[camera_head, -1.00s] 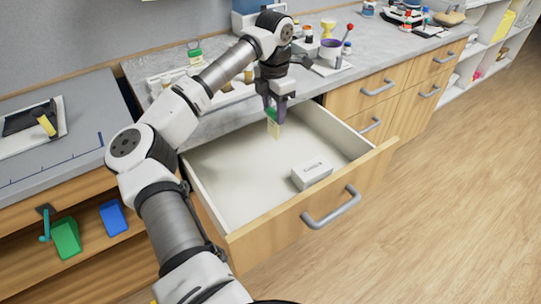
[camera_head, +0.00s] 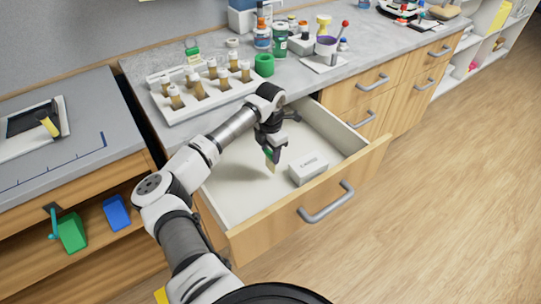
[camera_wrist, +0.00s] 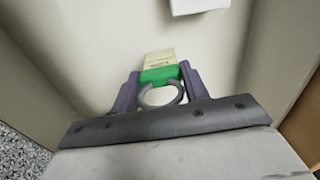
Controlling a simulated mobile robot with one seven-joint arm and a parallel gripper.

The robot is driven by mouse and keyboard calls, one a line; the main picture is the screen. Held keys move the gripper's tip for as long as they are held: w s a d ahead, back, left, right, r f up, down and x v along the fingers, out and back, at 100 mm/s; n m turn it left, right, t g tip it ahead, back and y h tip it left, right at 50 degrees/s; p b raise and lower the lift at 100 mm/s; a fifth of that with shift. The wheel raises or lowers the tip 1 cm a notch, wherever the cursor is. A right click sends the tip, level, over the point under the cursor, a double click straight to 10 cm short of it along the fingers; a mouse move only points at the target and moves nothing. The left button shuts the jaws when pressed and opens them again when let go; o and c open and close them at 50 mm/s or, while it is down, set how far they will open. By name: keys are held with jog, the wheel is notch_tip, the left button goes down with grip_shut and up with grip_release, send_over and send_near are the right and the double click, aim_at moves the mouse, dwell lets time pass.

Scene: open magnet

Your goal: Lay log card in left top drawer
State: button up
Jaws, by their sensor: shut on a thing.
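The log card (camera_wrist: 160,58) is a small cream card with a green clip-like end (camera_wrist: 159,76) and faint print. My gripper (camera_wrist: 159,82) is shut on the green end, with the card pointing away from the fingers. In the head view my gripper (camera_head: 270,153) is low inside the open left top drawer (camera_head: 245,191), and the card (camera_head: 271,166) hangs down from it. I cannot tell whether the card's lower edge touches the drawer floor. A white box (camera_head: 308,168) lies in the drawer to the right of the card.
The drawer front (camera_head: 314,202) with its grey handle stands out from the cabinet. The drawer's front left floor is clear.

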aim_at(271, 152)
jog(key=shift+f, duration=1.5)
jog(key=shift+f, duration=0.15)
jog(key=o, duration=1)
jog(key=shift+c, duration=0.2)
notch_tip(271, 152, up, 12)
jog(key=shift+r+b, duration=0.2)
jog(key=shift+b, duration=1)
jog(key=shift+d, duration=0.1)
